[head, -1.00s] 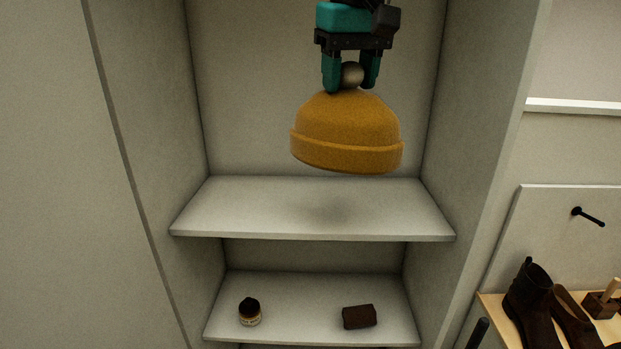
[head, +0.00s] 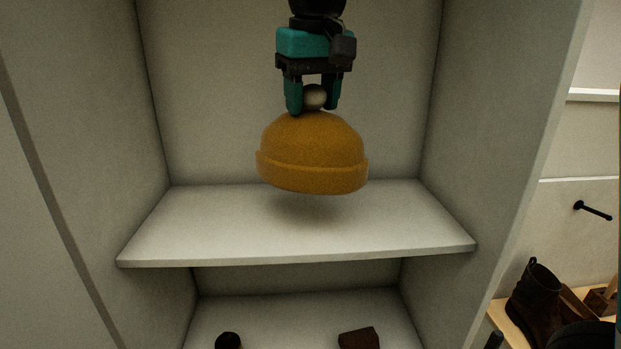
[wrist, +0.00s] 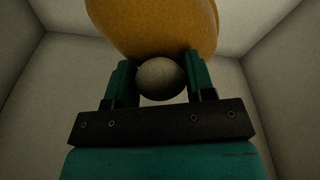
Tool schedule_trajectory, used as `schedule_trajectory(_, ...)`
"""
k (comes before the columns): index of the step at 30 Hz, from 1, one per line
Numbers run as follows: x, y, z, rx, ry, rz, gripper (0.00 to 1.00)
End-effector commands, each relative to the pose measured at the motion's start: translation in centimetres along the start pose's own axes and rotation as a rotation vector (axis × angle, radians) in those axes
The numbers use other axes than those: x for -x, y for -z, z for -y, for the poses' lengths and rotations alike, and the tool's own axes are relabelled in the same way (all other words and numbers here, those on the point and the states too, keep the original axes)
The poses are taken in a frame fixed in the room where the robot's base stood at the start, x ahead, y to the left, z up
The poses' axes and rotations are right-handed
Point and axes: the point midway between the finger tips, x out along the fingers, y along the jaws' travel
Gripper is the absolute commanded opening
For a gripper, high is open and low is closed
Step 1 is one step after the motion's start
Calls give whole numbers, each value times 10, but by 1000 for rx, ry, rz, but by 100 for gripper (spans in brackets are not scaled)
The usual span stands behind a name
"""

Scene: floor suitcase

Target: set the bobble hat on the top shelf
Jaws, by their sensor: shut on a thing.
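The mustard-yellow bobble hat (head: 312,155) hangs upright from my gripper (head: 314,98) in the head view. My gripper is shut on the hat's pale round bobble (head: 315,97), with one teal finger on each side. The hat is above the top shelf (head: 220,232), with a soft shadow on the board below it and a small gap between them. In the wrist view the bobble (wrist: 161,79) sits between the fingers, and part of the yellow hat (wrist: 150,25) shows beyond it.
The top shelf is bare, between two side walls. The lower shelf (head: 285,320) holds a dark-lidded jar (head: 228,341) and a brown block (head: 359,339). At the right are a dark boot (head: 535,297) on a wooden bench and a black peg (head: 592,210).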

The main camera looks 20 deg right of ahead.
Motion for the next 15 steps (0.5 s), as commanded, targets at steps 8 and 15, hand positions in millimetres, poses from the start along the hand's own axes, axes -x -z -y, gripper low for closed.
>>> schedule_trajectory(8, -45, -7, 3, 2, 1, 0, 12)
schedule_trajectory(15, -74, -12, 4, 2, 0, 4, 12)
